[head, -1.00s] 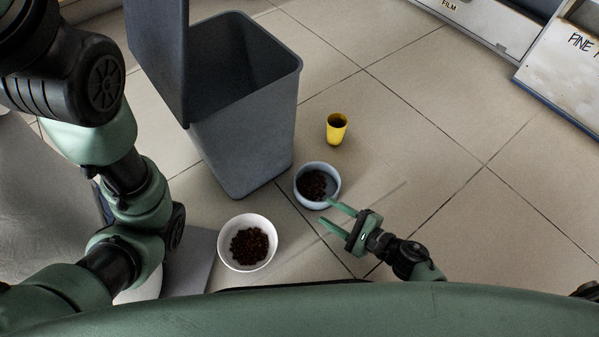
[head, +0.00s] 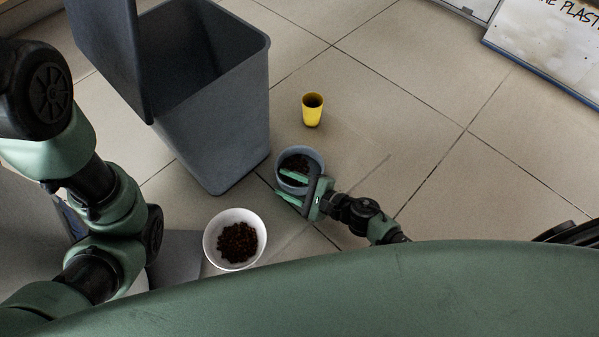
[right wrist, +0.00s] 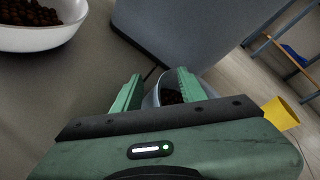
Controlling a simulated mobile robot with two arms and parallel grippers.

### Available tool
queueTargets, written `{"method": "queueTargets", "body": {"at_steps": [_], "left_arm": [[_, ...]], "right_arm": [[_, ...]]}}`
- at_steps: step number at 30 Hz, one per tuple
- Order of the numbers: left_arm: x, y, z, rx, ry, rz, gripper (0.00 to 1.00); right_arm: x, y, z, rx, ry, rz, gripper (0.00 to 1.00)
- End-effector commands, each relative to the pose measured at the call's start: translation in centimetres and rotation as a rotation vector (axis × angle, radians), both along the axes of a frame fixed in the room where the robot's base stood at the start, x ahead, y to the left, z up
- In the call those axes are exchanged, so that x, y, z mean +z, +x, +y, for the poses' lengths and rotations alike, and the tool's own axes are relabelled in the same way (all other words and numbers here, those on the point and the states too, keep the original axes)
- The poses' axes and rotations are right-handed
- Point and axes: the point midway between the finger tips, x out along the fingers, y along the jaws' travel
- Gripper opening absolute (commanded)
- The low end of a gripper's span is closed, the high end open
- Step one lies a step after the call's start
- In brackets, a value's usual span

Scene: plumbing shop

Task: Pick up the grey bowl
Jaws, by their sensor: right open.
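The grey bowl (head: 317,158), with dark brown pellets in it, stands on the tiled floor in the head view. My right gripper (head: 279,184) is open at the bowl's near side, and one finger overlaps the bowl in the picture. In the right wrist view the bowl (right wrist: 152,99) shows partly between and beyond the two green fingers of the right gripper (right wrist: 153,88); the gripper body hides much of it. I cannot tell whether a finger touches the rim. My left arm comes in at the left of the head view, but its gripper is not visible.
A white bowl (head: 211,240) with brown pellets stands to the left of the grey bowl. A grey bin (head: 215,135) with an open lid stands behind at the left. A yellow cup (head: 312,112) stands beyond the grey bowl.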

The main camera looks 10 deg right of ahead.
Motion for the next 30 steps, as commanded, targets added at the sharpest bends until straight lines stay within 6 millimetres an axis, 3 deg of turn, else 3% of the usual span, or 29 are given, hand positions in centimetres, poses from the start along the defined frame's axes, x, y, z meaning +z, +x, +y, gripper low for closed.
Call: {"method": "queueTargets", "body": {"at_steps": [2,3,7,30], "left_arm": [[0.04,-0.01,0.0,0.0,0.0,0.0,0.33],[0.04,-0.02,-0.01,0.0,0.0,-0.001,0.33],[0.04,-0.02,-0.01,0.0,0.001,-0.001,0.33],[0.02,0.0,0.0,0.0,0.001,0.0,0.33]], "right_arm": [[0.02,-0.03,-0.02,0.0,0.0,0.0,0.42],[0.02,-0.03,-0.02,0.0,0.0,0.0,0.36],[0.01,-0.04,-0.05,0.0,0.0,0.0,0.0],[-0.13,-0.04,-0.2,-0.003,-0.004,0.001,0.0]]}}
